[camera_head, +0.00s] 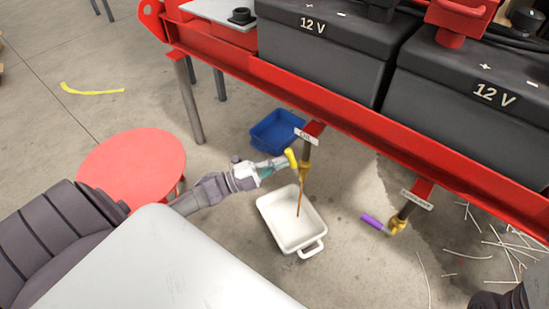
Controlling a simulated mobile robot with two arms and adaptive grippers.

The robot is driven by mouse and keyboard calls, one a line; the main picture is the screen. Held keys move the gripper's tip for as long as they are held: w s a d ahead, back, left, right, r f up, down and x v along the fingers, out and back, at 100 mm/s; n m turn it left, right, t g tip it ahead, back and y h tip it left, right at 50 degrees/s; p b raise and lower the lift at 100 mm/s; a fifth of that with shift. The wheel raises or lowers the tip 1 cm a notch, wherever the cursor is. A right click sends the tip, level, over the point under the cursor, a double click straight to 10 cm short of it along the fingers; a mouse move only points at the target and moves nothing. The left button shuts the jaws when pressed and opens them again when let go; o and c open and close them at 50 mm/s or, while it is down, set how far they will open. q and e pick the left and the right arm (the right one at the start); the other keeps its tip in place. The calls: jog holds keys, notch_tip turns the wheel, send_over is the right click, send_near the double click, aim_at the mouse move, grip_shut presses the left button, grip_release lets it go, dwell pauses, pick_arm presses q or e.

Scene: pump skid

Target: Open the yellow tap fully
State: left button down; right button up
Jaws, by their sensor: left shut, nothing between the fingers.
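The yellow tap's handle (291,158) sits on a brass-coloured valve (305,168) below the red frame, under a small white label. A thin brown stream (299,200) runs from the valve down into a white tray (312,226) on the floor. My left gripper (277,163) is shut and empty, with its tips right beside the yellow handle on its left. I cannot tell whether they touch it. My right gripper does not show.
A purple-handled tap (374,222) hangs further right under the frame. A blue bin (276,131) stands behind the white tray. A red round stool (133,163) is left of my arm. Black 12 V batteries (330,42) sit on the red frame (270,75). Thin rods (475,257) litter the right floor.

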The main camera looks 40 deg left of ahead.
pick_arm(q)
jog(key=shift+d+r+m+g+p, duration=0.25)
jog(key=shift+r+m+g+p, duration=0.15)
jog(key=shift+r+m+p, duration=0.15)
jog(key=shift+d+f+m, duration=0.1)
jog(key=shift+d+m, duration=0.05)
jog(key=shift+m, duration=0.1)
jog(key=shift+s+f, duration=0.15)
jog(key=shift+f, duration=0.15)
jog(key=r+v, duration=0.1)
jog(key=v, duration=0.6)
jog(key=shift+a+f, duration=0.2)
jog(key=shift+f, duration=0.15)
jog(key=shift+s, duration=0.1)
